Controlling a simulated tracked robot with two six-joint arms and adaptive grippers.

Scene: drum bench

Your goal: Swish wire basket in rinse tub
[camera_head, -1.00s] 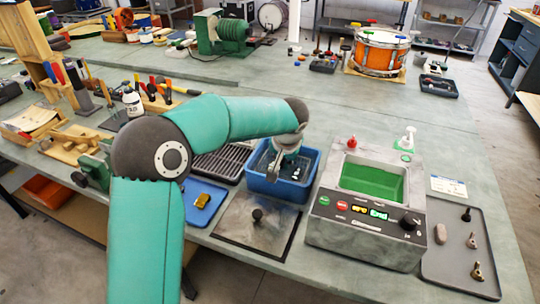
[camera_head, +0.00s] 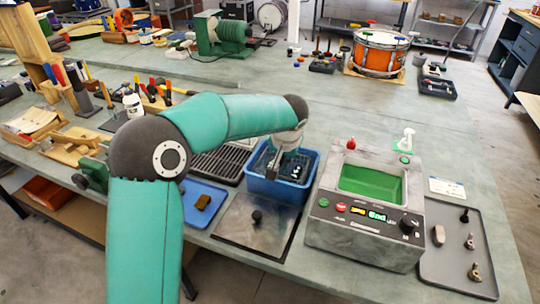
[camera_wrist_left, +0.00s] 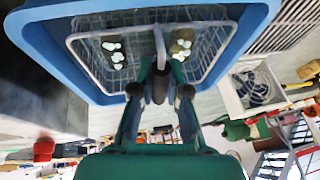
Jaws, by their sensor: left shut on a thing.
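The blue rinse tub (camera_head: 273,189) stands on the bench in the head view, left of the grey machine. The wire basket (camera_wrist_left: 88,62) is inside the tub, and its thin pale wires and some small pale and brownish parts show in the wrist view. My left gripper (camera_wrist_left: 160,85) is shut on the basket's handle (camera_wrist_left: 159,45). In the head view my left gripper (camera_head: 273,165) reaches down into the tub on its left side and partly hides the basket. How deep the basket sits is hard to tell. My right gripper is out of view.
A grey machine with a green-filled basin (camera_head: 372,184) stands close to the right of the tub. A black ribbed rack (camera_head: 221,163) and a blue tray (camera_head: 211,211) are to the left.

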